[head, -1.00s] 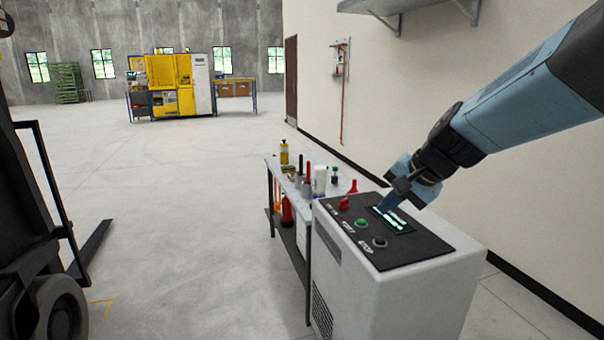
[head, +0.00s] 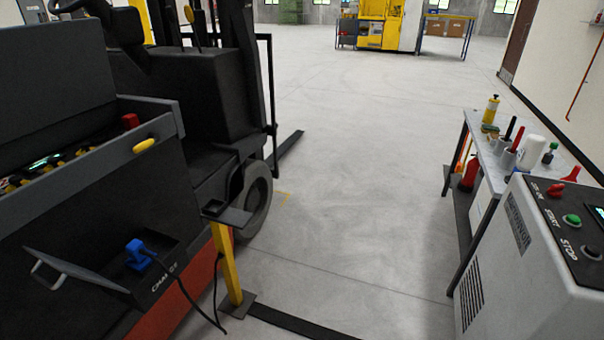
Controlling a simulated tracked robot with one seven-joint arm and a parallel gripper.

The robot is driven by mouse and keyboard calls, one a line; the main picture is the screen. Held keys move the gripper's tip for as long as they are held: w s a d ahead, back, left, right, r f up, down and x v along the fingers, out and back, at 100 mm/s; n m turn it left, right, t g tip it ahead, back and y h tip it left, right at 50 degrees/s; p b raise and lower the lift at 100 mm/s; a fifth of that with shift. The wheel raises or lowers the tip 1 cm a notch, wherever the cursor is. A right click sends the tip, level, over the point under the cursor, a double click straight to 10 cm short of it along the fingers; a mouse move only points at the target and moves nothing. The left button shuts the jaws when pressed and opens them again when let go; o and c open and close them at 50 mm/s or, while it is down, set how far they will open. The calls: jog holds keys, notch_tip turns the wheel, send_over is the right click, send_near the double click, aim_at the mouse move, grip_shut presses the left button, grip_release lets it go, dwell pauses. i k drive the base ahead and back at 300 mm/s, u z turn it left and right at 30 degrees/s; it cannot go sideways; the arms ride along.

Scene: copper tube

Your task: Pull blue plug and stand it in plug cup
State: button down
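The blue plug (head: 138,256) sits at a black recessed panel with a white label (head: 165,276), low on the side of the dark vehicle at the left. A dark cable (head: 185,292) runs from the plug down to the right. A small black holder (head: 226,214) tops a yellow post (head: 228,262) just right of the panel; it may be the plug cup, but its inside cannot be made out. My gripper is not in view.
An open flap with a grey handle (head: 50,268) juts out left of the plug. A forklift (head: 215,90) stands behind. A grey control cabinet (head: 520,260) and a tool table (head: 482,140) stand at the right. The floor between is clear.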

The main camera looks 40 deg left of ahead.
aim_at(135, 248)
jog(key=z, duration=0.25)
jog(key=i, duration=0.15)
jog(key=u, duration=2.9)
jog(key=k, duration=0.9)
jog(key=u, duration=0.2)
jog(key=i, duration=0.9)
